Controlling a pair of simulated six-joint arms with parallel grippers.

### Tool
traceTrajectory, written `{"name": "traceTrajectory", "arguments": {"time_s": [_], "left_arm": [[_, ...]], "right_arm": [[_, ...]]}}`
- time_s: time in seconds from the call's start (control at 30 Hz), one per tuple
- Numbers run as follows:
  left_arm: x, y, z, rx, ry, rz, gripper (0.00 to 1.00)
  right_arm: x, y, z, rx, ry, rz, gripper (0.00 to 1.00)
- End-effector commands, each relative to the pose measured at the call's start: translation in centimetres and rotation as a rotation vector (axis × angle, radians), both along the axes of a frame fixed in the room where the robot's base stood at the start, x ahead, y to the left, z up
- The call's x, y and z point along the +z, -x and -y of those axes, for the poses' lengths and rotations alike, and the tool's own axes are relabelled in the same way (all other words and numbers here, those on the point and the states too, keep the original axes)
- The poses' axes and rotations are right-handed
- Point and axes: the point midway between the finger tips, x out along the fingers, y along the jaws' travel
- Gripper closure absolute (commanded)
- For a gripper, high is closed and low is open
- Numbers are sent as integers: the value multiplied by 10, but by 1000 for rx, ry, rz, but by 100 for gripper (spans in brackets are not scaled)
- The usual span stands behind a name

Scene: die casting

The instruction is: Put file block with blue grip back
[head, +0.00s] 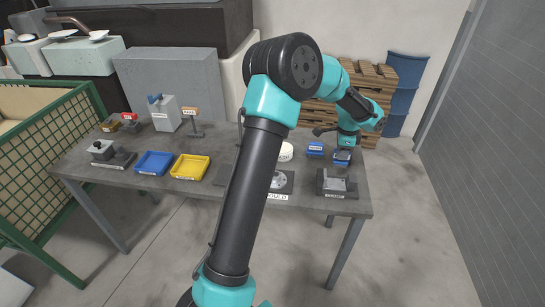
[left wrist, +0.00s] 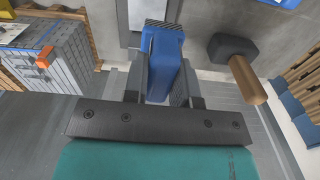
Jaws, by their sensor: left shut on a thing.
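The file block with the blue grip (left wrist: 163,62) is between the two fingers of my left gripper (left wrist: 163,90) in the left wrist view; its ridged dark face (left wrist: 165,24) points away from the gripper. In the head view the left gripper (head: 342,151) is over the right end of the table, with the blue grip (head: 342,156) showing under it. It is just behind a dark fixture (head: 337,193) that carries a grey part. I cannot tell whether the block touches anything below. My right gripper is not in view.
A small blue labelled item (head: 315,149) stands left of the gripper. A mallet (left wrist: 237,58) lies beside the block in the left wrist view. Blue (head: 154,163) and yellow (head: 189,168) trays sit at the table's left. My arm hides the table's middle.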

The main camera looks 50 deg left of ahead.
Motion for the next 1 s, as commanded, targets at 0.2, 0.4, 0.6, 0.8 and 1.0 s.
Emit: {"name": "traceTrajectory", "arguments": {"time_s": [0.2, 0.4, 0.6, 0.8, 1.0], "left_arm": [[-9, 23, -42, 105, 5, -3, 100], [-23, 66, -104, 278, 10, -4, 100], [-35, 120, -162, 461, 11, -5, 100], [-45, 178, -210, 642, 7, -3, 100], [-50, 225, -240, 777, 1, -2, 100]], "right_arm": [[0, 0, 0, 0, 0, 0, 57], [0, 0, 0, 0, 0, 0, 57], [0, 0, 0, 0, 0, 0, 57], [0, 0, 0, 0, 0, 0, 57], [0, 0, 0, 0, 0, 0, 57]]}}
